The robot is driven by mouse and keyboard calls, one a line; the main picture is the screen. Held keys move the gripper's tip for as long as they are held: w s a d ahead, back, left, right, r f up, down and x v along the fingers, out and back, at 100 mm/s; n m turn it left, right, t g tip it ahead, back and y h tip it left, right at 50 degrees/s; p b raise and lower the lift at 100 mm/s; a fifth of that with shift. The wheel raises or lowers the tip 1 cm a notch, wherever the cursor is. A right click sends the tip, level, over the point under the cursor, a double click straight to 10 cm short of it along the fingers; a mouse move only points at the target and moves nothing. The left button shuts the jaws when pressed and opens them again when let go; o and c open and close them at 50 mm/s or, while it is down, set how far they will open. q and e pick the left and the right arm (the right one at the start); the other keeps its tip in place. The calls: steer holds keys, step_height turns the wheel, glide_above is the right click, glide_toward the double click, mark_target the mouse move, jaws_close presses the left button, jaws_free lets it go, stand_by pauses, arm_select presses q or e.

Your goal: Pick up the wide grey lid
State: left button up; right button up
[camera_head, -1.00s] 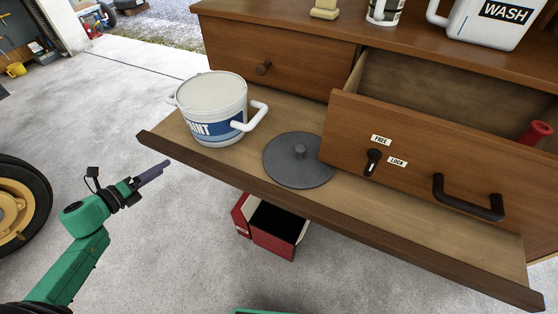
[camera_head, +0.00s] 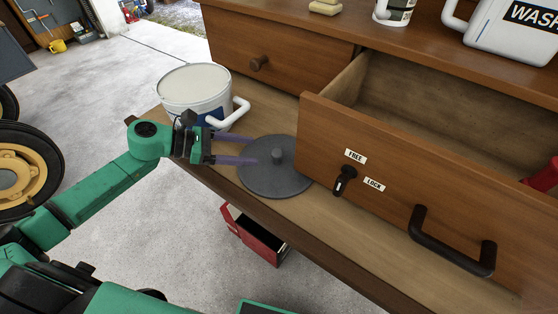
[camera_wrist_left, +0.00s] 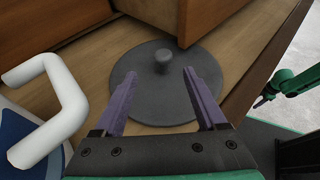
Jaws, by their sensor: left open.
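The wide grey lid (camera_head: 272,181) lies flat on the wooden pull-out shelf, with a small round knob (camera_head: 277,156) at its middle. My left gripper (camera_head: 253,150) is open and empty, its two purple fingers reaching over the lid's left part towards the knob. In the left wrist view, the lid (camera_wrist_left: 165,107) lies beyond and below the open fingers (camera_wrist_left: 159,74), and the knob (camera_wrist_left: 163,60) shows between their tips, a little ahead. My right gripper (camera_wrist_left: 264,100) shows small at the right of the left wrist view; its jaws cannot be made out.
A white paint pot (camera_head: 195,90) with a side handle stands close left of the lid. The open drawer's front (camera_head: 400,190) rises close to the lid's right. A red box (camera_head: 258,240) sits on the floor below the shelf.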

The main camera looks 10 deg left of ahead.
mark_target(272, 153)
arm_select(q)
steer(key=x, duration=0.2)
steer(key=p+x, duration=0.1)
steer(key=x, duration=0.1)
steer(key=shift+d+r, duration=0.25)
steer(key=shift+r, duration=0.1)
steer(key=p+x, duration=0.1)
steer(key=x, duration=0.3)
steer(key=shift+s+d+p, duration=0.1)
steer(key=shift+s+p, duration=0.05)
steer(key=shift+p, duration=0.15)
steer(key=shift+d+f, duration=0.1)
steer(key=shift+f, duration=0.1)
jaws_close()
arm_select(e)
steer(key=r, duration=0.1)
steer(key=w+d+r, duration=0.1)
steer(key=shift+d+r, duration=0.1)
steer(key=shift+r, duration=0.25)
